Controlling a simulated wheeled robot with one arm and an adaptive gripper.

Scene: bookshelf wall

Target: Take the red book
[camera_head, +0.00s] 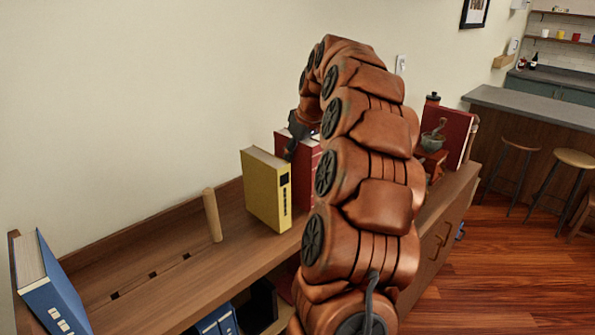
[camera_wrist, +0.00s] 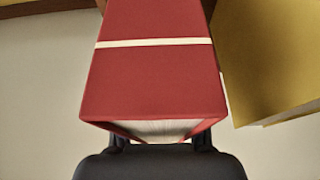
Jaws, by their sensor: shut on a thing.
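A red book (camera_head: 304,158) stands upright on the wooden shelf top, just behind and right of a yellow book; my arm hides much of it in the head view. In the wrist view the red book (camera_wrist: 150,80), with a pale stripe across it, fills the middle, its page edge toward my gripper. My gripper (camera_wrist: 160,143) is shut on the red book, one finger on each side. In the head view my gripper (camera_head: 292,146) reaches down at the book's top edge. Whether the book's foot touches the shelf is hidden.
The yellow book (camera_head: 265,188) stands close beside it and shows at right in the wrist view (camera_wrist: 270,60). A wooden cylinder (camera_head: 212,215) and a blue book (camera_head: 50,285) are further left.

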